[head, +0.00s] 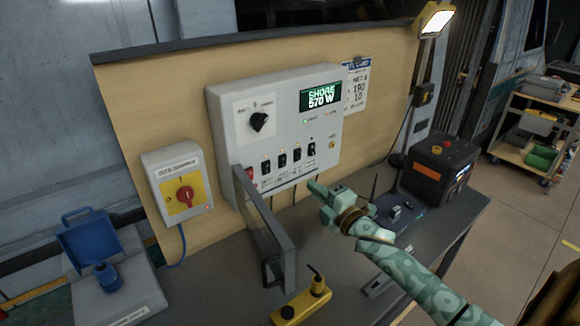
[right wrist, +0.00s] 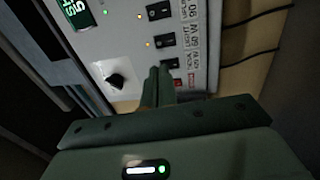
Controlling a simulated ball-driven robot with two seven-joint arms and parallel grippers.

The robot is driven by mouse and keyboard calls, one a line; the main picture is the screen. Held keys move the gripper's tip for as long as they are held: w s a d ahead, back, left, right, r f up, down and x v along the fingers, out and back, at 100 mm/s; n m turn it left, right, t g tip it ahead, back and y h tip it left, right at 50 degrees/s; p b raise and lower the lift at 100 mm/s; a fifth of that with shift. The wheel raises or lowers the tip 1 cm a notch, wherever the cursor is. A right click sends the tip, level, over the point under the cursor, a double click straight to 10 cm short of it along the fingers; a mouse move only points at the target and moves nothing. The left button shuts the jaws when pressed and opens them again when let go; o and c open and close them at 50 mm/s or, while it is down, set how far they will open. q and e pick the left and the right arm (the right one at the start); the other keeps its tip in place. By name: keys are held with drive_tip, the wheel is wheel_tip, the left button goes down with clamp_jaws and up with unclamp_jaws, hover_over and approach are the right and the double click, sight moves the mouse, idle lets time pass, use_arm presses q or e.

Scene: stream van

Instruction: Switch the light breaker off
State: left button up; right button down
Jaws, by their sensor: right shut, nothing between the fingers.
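The white electrical panel (head: 235,105) hangs on the wooden board, with a row of black breakers (head: 282,160) along its lower edge. The right wrist view shows some of these breakers (right wrist: 166,41) close up, with amber lamps beside two of them. Their printed labels are turned and hard to read, so I cannot tell surely which is the light breaker. My right gripper (head: 318,188) is shut and empty, in front of and below the right end of the row. In the right wrist view its fingertips (right wrist: 160,75) overlap the panel near a breaker; contact cannot be told. My left gripper is out of view.
A grey-framed panel (head: 262,225) stands out from the panel's lower left. A yellow-and-red isolator switch (head: 183,194) is to the left. A black power unit (head: 435,165), a yellow device (head: 300,302) and a blue connector (head: 108,276) are around the bench.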

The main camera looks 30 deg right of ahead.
sight(283, 160)
drive_tip(key=w, duration=0.7)
drive_tip(key=w+a+r+b, duration=0.1)
drive_tip(key=w, duration=0.2)
drive_tip(key=shift+w+r, duration=0.1)
drive_tip(key=shift+w, duration=0.15)
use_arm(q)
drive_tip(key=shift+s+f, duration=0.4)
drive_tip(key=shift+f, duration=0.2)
